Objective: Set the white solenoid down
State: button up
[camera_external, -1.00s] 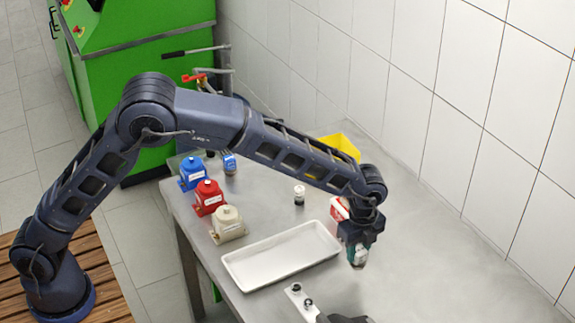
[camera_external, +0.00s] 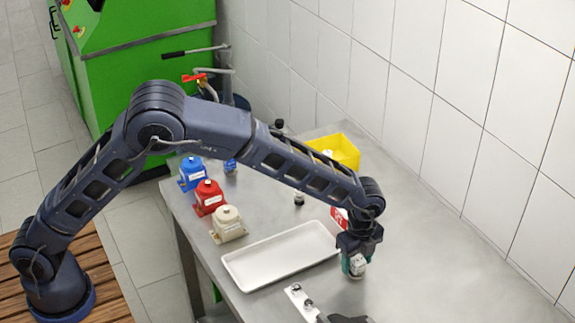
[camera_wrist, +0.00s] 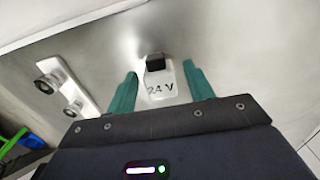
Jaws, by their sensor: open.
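The white solenoid (camera_wrist: 160,88) is a small white block marked "24 V" with a black end. It sits between the two green fingers of my gripper (camera_wrist: 161,72) in the wrist view, with a gap showing on each side. My gripper is open around it. In the external view my gripper (camera_external: 354,274) points down low at the metal table, right of the white tray, with the white solenoid (camera_external: 358,263) showing at its fingers. The solenoid appears to rest on the table, though its underside is hidden.
The empty white tray (camera_external: 280,257) lies left of my gripper. Blue (camera_external: 191,174), red (camera_external: 209,198) and beige (camera_external: 228,224) pumps stand along the left edge. A yellow bin (camera_external: 345,152) is behind my arm. A white plate with knobs (camera_wrist: 67,86) is nearby. The table's right side is clear.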

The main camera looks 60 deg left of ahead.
aim_at(357, 259)
notch_tip(357, 259, up, 12)
jog(key=s+a+r+n+t, duration=0.2)
jog(key=s+a+r+n, duration=0.7)
jog(key=s+a+r, duration=1.05)
jog(key=s+a+f+n+t, duration=0.1)
jog(key=s+a+n, duration=0.3)
jog(key=s, duration=1)
jog(key=s+a+f+n+t, duration=0.1)
jog(key=s+a+f+n, duration=0.3)
jog(key=s+a, duration=0.6)
jog(key=s+n, duration=0.1)
jog(key=s, duration=0.4)
jog(key=shift+f+t, duration=0.2)
jog(key=shift+t, duration=0.1)
